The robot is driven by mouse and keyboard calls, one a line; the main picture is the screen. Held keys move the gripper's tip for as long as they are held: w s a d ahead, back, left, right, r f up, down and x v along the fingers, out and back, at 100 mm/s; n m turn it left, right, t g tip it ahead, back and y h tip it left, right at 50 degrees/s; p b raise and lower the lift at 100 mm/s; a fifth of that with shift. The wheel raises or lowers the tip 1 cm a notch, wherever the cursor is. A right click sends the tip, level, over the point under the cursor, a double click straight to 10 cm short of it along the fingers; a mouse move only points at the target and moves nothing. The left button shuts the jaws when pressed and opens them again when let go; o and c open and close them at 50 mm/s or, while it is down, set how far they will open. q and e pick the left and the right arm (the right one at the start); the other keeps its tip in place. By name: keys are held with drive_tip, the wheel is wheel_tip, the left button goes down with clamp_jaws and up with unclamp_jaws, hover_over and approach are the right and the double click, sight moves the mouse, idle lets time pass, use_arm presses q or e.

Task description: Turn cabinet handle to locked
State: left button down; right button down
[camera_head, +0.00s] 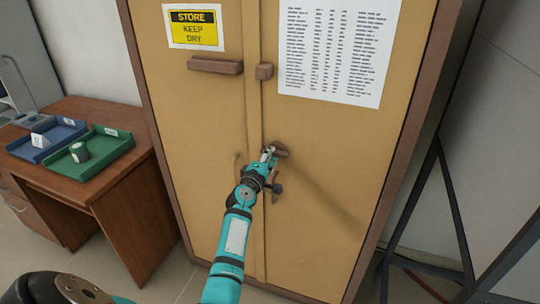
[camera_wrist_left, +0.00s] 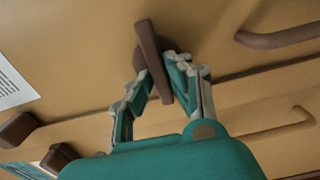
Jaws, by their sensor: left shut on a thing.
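The tan two-door cabinet (camera_head: 330,225) is shut, with a brown turn handle (camera_head: 281,149) on its right door near the seam. In the left wrist view the handle is a brown bar (camera_wrist_left: 150,45) on a round base, lying roughly crosswise to the door seam. My left gripper (camera_head: 269,154) is at the handle. In the left wrist view its two fingers (camera_wrist_left: 158,82) are on either side of the bar, shut on it. The gripper hides part of the handle in the head view. My right gripper is not in view.
A curved pull handle (camera_wrist_left: 280,37) is close by the turn handle. Brown blocks (camera_head: 215,65) (camera_head: 264,71) sit higher on the doors. A wooden desk (camera_head: 125,190) with a green tray (camera_head: 110,145) and a blue tray (camera_head: 25,150) stands left. Dark metal legs (camera_head: 455,205) are at right.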

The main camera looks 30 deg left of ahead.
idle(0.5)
use_arm(q)
drive_tip(key=c, duration=1.3)
unclamp_jaws()
drive_tip(key=v, duration=1.2)
drive_tip(key=shift+f, duration=0.1)
